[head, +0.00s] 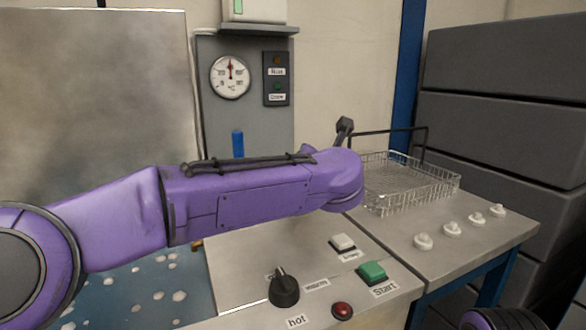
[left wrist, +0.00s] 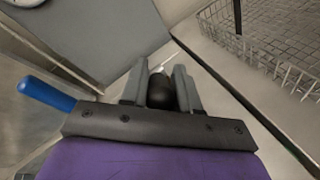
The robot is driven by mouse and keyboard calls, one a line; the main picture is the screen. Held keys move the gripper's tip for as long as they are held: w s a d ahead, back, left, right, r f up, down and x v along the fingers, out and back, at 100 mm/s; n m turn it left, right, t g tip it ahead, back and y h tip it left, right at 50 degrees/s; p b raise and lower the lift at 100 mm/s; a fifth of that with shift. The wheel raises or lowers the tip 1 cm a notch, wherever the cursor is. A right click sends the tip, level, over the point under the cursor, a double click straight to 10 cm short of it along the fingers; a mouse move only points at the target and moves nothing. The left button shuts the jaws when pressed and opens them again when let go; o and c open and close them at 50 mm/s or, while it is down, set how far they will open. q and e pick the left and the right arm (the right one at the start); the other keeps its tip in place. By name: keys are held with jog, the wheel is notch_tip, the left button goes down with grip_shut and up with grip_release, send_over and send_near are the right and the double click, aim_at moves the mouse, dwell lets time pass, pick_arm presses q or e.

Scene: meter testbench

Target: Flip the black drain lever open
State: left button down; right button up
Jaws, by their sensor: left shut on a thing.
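The black drain lever (left wrist: 160,93) shows in the left wrist view as a dark rounded end between the two grey fingers of my left gripper (left wrist: 160,74). The fingers are shut on it. In the head view my purple left forearm and wrist hide the left gripper's grip. A dark knob-like piece (head: 344,126) sticks up behind the wrist; I cannot tell whether it is lever or gripper. The lever's lower part and its pivot are hidden. My right gripper is not in view.
A blue handle (head: 238,143) stands left of the wrist, also in the left wrist view (left wrist: 45,93). A wire basket (head: 412,190) is close on the right. White knobs, a green Start button (head: 372,272) and a black dial (head: 284,290) lie nearer.

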pick_arm(q)
jog(key=shift+f, duration=0.2)
jog(key=c, duration=0.9)
grip_release()
jog(key=shift+s+d, duration=0.1)
jog(key=shift+r, duration=0.1)
jog(key=v, duration=1)
jog(key=shift+s+b, duration=0.25)
jog(key=shift+b, duration=0.05)
